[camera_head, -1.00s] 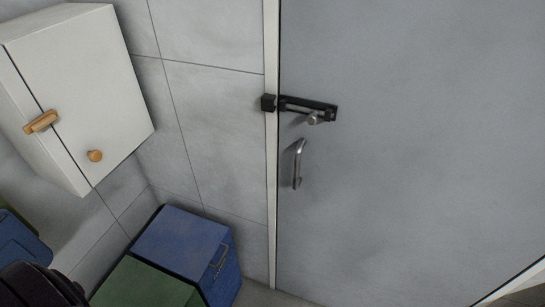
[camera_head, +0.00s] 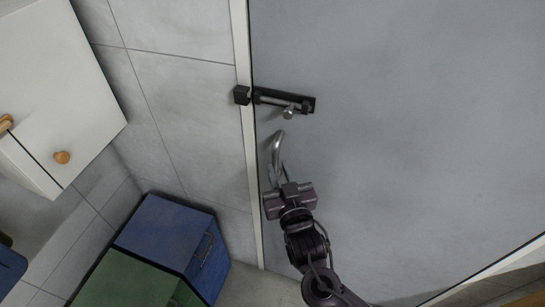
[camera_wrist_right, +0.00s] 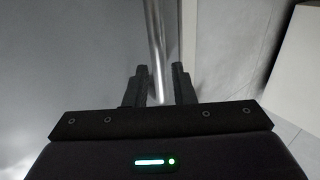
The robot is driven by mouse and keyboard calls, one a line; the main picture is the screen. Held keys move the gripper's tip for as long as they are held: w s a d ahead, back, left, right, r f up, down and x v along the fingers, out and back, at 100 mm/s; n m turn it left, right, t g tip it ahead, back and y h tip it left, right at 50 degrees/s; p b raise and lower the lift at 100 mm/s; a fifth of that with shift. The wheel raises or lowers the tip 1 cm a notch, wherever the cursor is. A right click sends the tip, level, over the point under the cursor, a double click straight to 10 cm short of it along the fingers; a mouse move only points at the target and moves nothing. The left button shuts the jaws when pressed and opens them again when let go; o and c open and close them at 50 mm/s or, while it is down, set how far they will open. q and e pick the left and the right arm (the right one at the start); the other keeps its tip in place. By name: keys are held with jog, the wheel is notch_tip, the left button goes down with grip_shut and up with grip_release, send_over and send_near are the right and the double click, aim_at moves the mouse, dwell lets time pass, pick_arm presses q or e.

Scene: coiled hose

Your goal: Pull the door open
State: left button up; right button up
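The grey door (camera_head: 400,130) looks shut in its white frame (camera_head: 243,130). Its curved metal handle (camera_head: 276,148) is near the door's left edge, below a black slide bolt (camera_head: 285,101) with a small metal knob. I cannot tell whether the bolt reaches into the black keeper (camera_head: 242,95) on the frame. My right gripper (camera_head: 278,172) is at the lower part of the handle. In the right wrist view, the handle bar (camera_wrist_right: 154,30) runs between its two open fingers (camera_wrist_right: 159,72), with small gaps on both sides. My left gripper is not in view.
A white wall cabinet (camera_head: 60,95) with wooden knobs hangs at the left. A blue box (camera_head: 165,235) and a green box (camera_head: 125,285) stand on the floor by the wall, left of the door. The door face to the right of the handle is clear.

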aim_at(277, 164)
jog(key=shift+p+x, duration=0.3)
jog(key=shift+x, duration=1.6)
jog(key=shift+f, duration=0.1)
grip_shut()
